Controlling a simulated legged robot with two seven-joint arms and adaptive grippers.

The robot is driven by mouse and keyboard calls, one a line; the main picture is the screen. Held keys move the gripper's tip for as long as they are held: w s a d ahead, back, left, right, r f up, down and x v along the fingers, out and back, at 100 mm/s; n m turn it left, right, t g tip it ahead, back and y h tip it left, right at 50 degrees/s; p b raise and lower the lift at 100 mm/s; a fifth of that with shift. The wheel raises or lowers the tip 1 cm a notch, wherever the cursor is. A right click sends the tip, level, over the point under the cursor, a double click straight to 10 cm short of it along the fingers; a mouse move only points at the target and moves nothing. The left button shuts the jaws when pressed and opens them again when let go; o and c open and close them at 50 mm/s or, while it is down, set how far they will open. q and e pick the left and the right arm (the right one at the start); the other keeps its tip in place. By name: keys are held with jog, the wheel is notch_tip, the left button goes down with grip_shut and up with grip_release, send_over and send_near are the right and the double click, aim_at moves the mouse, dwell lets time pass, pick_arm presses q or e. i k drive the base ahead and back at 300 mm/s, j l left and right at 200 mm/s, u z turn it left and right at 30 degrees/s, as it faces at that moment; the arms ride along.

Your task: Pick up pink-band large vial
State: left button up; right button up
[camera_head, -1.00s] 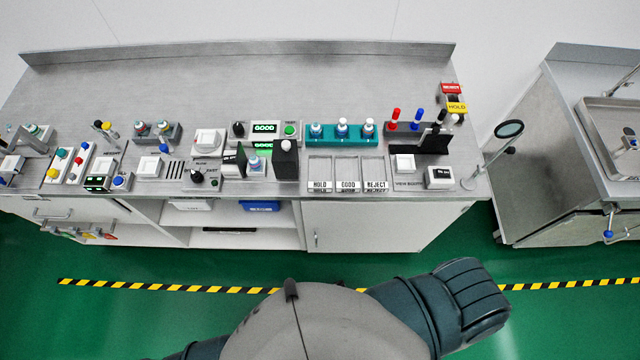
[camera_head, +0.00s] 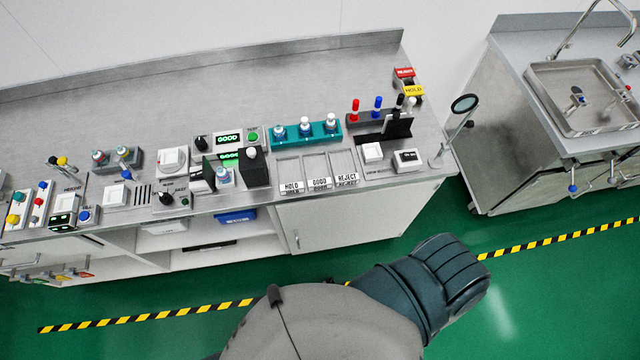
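Several small vials stand on the steel bench, too small for me to make out a pink band for certain. Three white-capped vials (camera_head: 304,127) stand upright in a teal rack (camera_head: 327,139). Two more vials (camera_head: 99,157) with reddish and bluish parts stand in a grey rack (camera_head: 136,158) at the left. One vial (camera_head: 223,176) stands in a station beside a black block. Neither of my grippers shows; only parts of my own body appear at the bottom, well short of the bench.
Trays marked HOLD, GOOD and REJECT (camera_head: 320,184) lie at the bench front. A steel sink unit (camera_head: 590,105) stands at the right across a gap. The bench's rear surface (camera_head: 200,90) is clear.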

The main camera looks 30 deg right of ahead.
aim_at(223, 174)
jog(key=j+z, duration=0.2)
jog(key=z, duration=0.2)
jog(key=k+j+z, duration=0.1)
jog(key=z, duration=0.3)
jog(key=j+z, duration=0.2)
jog(key=z, duration=0.25)
jog(key=k+j+z, duration=0.1)
jog(key=z, duration=0.3)
jog(key=k+j, duration=0.35)
jog(key=i, duration=0.3)
